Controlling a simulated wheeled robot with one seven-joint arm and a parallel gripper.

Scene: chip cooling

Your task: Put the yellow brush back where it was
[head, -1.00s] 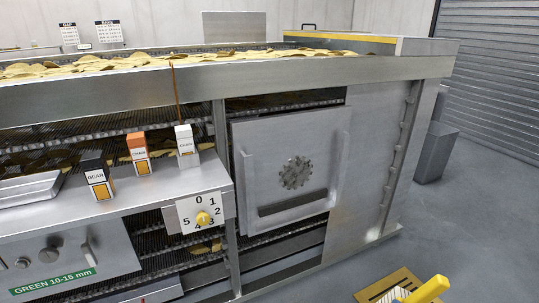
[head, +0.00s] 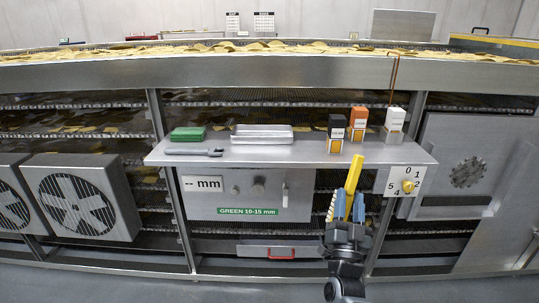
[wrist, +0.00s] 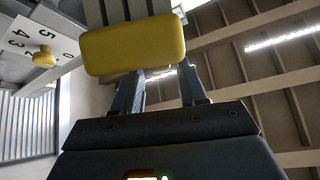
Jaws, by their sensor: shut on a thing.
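The yellow brush (head: 353,176) is held upright, slightly tilted, in front of the machine; its pale bristles show at its left side. My gripper (head: 349,207) is shut on it, with blue fingers, below the shelf's front edge and left of the numbered dial (head: 408,186). In the wrist view, the brush's yellow end (wrist: 133,45) fills the space between and beyond the fingers (wrist: 160,88). The dial's yellow knob (wrist: 44,56) is at the upper left there. No empty brush holder can be made out.
The metal shelf (head: 240,152) holds a green box (head: 188,133), a grey wrench (head: 194,152), a shallow tray (head: 262,140) and black, orange and white boxes. Below are a control panel (head: 215,205) and a red-handled drawer (head: 281,249). Fans (head: 80,200) stand left.

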